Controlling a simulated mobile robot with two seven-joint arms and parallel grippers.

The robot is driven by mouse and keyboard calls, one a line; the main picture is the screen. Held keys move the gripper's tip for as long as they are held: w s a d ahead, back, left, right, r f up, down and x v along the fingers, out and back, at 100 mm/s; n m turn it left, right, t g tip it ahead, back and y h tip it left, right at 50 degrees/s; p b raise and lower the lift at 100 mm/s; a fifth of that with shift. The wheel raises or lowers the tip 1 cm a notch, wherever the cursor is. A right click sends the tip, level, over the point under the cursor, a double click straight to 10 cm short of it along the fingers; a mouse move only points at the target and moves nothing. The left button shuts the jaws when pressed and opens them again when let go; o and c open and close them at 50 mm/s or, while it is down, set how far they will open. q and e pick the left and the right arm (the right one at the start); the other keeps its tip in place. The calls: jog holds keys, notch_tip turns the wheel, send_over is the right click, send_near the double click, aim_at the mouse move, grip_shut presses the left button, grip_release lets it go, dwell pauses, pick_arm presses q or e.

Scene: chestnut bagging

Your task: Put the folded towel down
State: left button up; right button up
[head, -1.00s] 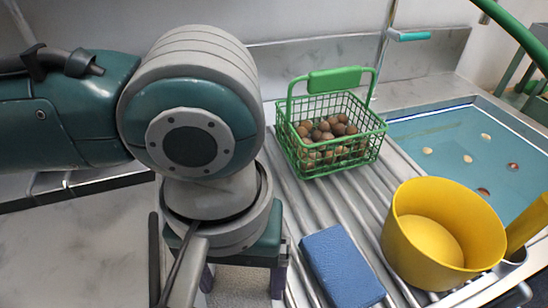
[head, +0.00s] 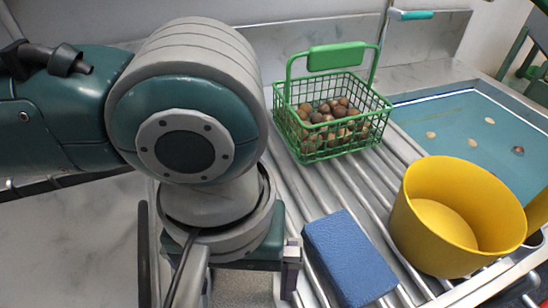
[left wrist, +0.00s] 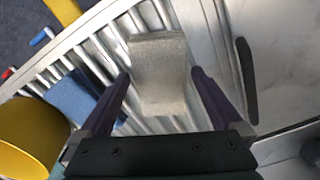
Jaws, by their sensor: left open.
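The folded towel (left wrist: 160,72) is a pale grey-beige block lying on the ribbed metal drainboard (left wrist: 100,55) in the left wrist view. My left gripper (left wrist: 162,78) is open, with one dark purple finger on each side of the towel and a narrow gap showing beside it. In the head view the left gripper (head: 248,280) points down at the bottom, left of the blue block. A speckled grey patch of the towel (head: 232,288) shows below it there; most is hidden by my arm. My right gripper is not in view.
A blue textured block (head: 348,258) lies just right of the gripper. A yellow pot (head: 408,240) stands further right. A green wire basket (head: 335,83) with brown chestnuts stands behind. A water-filled basin (head: 450,120) is at the right. A pale marble counter (head: 70,240) is clear at the left.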

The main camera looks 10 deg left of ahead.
aim_at(243, 287)
pick_arm(q)
notch_tip(243, 287, up, 12)
jog(key=f+p, duration=0.1)
jog(key=p, duration=0.2)
jog(key=s+d+m+h, duration=0.2)
jog(key=d+h, duration=0.1)
jog(key=d, duration=0.1)
jog(key=a+f+t, duration=0.1)
jog(key=a, duration=0.1)
jog(key=s+a+f+m+t, duration=0.1)
jog(key=a+f+t, duration=0.1)
jog(key=a, duration=0.1)
jog(key=shift+s+a, duration=0.2)
jog(key=shift+a, duration=0.15)
jog(key=s+a+f+m+y, duration=0.1)
jog(key=s+a, duration=0.3)
jog(key=a, duration=0.5)
jog(key=shift+f+t+y, duration=0.3)
jog(key=shift+f+y, duration=0.2)
jog(key=shift+y, duration=0.4)
